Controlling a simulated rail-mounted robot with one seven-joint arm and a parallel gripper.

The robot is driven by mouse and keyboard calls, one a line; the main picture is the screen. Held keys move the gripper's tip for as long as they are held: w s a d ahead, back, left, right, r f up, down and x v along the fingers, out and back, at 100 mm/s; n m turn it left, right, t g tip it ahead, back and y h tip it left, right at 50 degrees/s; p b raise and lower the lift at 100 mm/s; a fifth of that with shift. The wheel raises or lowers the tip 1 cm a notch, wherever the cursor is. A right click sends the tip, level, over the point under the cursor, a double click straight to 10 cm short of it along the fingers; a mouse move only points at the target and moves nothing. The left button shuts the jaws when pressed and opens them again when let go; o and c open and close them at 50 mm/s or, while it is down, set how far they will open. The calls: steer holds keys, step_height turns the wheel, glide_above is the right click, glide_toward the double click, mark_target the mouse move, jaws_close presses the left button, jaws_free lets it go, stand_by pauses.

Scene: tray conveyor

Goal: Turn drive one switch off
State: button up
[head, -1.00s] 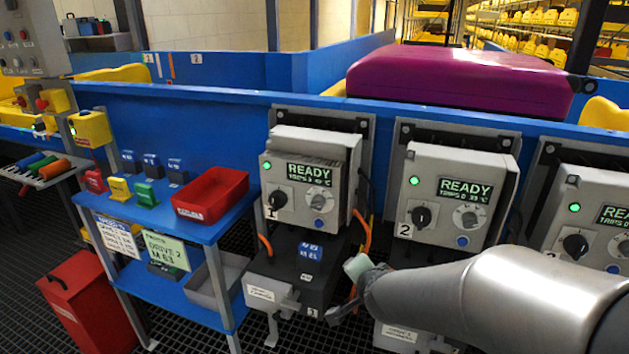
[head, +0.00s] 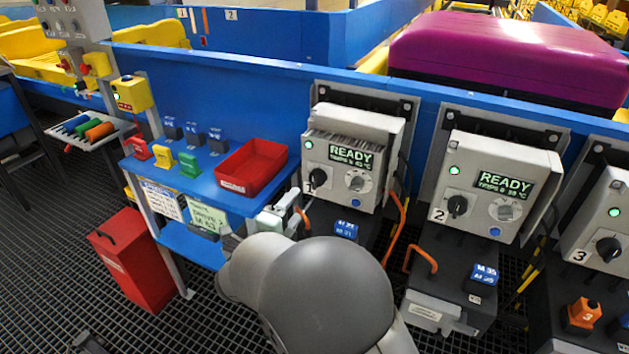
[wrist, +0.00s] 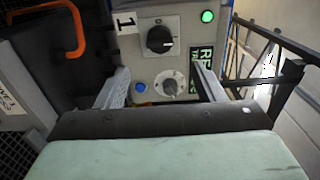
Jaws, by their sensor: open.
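The drive one unit (head: 346,150) is a light grey box marked 1. Its black rotary switch (head: 319,178) sits beside the number, below a lit green lamp (head: 309,145). Its display (head: 350,157) reads READY. In the wrist view the black switch (wrist: 160,40) appears sideways-on, with a white mark towards the right. My gripper (head: 298,212) is just below and left of the unit in the head view. In the wrist view my gripper (wrist: 162,68) is open and empty, its two fingers pointing at the panel, apart from the switch. My arm hides part of the area below the unit.
A grey dial (wrist: 170,84) and blue button (wrist: 140,88) share the panel. Drive two's unit (head: 498,185) stands to the right. A blue shelf with a red tray (head: 252,168) and several coloured locks is at left. An orange handle (wrist: 65,30) is near.

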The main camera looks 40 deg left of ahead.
mark_target(313, 183)
steer(key=w, duration=0.3)
steer(key=w+a, duration=0.1)
steer(key=w, duration=0.3)
steer(key=w+a, duration=0.1)
steer(key=w, duration=0.3)
steer(key=shift+w, duration=0.2)
steer(key=c, duration=1)
